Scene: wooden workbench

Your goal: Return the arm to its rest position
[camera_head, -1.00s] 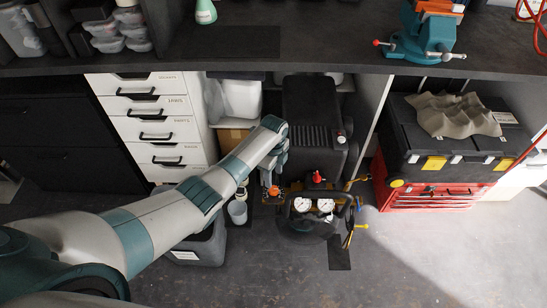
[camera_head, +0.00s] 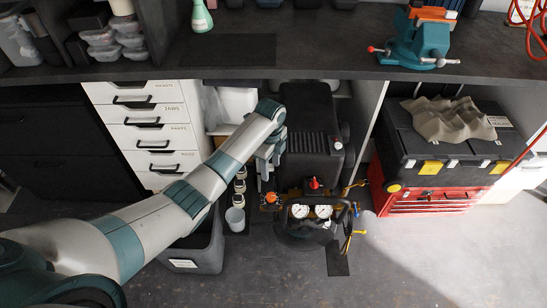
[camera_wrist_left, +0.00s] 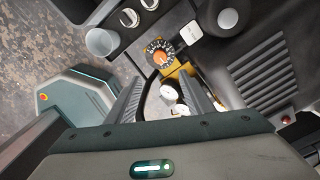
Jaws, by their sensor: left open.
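My left arm reaches in from the lower left in the head view, below the dark bench top. Its gripper (camera_head: 266,172) points down beside the black compressor (camera_head: 307,120) and is partly hidden by my wrist. In the left wrist view the two dark fingers (camera_wrist_left: 163,92) are apart. Nothing shows held between them; gauges and an orange-marked dial (camera_wrist_left: 160,53) lie beyond. My right gripper is not in view.
White drawers (camera_head: 155,135) stand left of my wrist. A grey bin (camera_head: 196,250) lies below my forearm, with a small translucent cup (camera_head: 235,218) beside it. A red toolbox (camera_head: 430,200) stands right. The bench edge (camera_head: 300,71) is above my wrist; floor is clear at lower right.

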